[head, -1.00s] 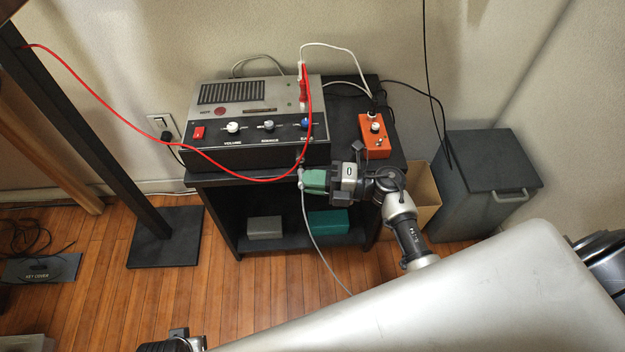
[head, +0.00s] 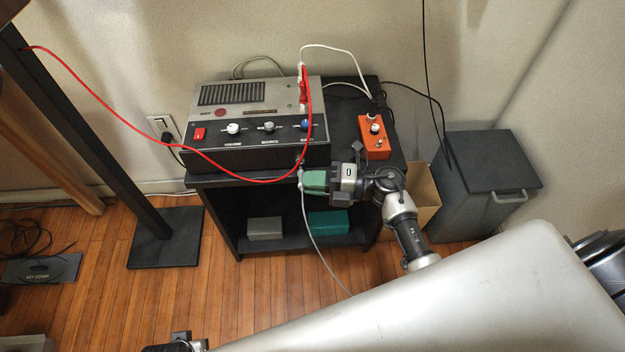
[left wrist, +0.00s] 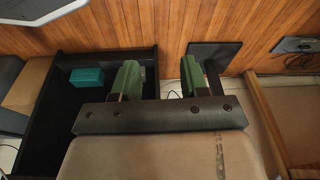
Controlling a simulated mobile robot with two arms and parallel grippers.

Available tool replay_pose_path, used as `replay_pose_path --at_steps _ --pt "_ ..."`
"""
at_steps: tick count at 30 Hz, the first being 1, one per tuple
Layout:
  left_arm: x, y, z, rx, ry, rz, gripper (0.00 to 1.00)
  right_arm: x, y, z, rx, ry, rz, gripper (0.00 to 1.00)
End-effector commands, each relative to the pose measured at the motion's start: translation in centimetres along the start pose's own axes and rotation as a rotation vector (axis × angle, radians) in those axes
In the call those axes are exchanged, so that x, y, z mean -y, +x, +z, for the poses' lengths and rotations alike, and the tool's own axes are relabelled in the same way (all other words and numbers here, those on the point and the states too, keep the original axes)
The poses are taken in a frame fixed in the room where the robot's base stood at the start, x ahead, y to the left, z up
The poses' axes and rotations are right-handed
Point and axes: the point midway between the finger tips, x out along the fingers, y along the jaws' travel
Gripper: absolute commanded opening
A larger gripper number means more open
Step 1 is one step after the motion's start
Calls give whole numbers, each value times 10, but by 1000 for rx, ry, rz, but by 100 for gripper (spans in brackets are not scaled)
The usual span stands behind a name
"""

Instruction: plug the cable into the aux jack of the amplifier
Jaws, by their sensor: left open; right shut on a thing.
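The amplifier (head: 240,158) is a grey and black box with knobs and a red switch, on top of a black stand. My right gripper (head: 303,181), with green fingers, is shut on the grey cable (head: 318,242) just below the amplifier's front right corner. The cable's pale end shows at the fingertips, close to the front face; I cannot tell whether it touches. The rest hangs down towards the floor. The aux jack cannot be made out. My left gripper (left wrist: 159,80) is open and empty in the left wrist view; in the head view only a dark part shows at the bottom edge.
A red cable (head: 105,103) loops across the amplifier's front. An orange box (head: 367,131) stands right of the amplifier on the black stand (head: 399,158). A grey bin (head: 484,200) and a cardboard box (head: 424,193) are further right. A dark post stands at left.

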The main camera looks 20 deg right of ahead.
Motion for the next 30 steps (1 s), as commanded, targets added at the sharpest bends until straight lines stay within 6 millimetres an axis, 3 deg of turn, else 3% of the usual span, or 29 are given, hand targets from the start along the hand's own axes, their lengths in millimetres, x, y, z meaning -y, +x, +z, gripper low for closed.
replay_pose_path --at_steps 30 --pt "0 20 6 9 2 1 44 0 0 0 0 -4 -23 0"
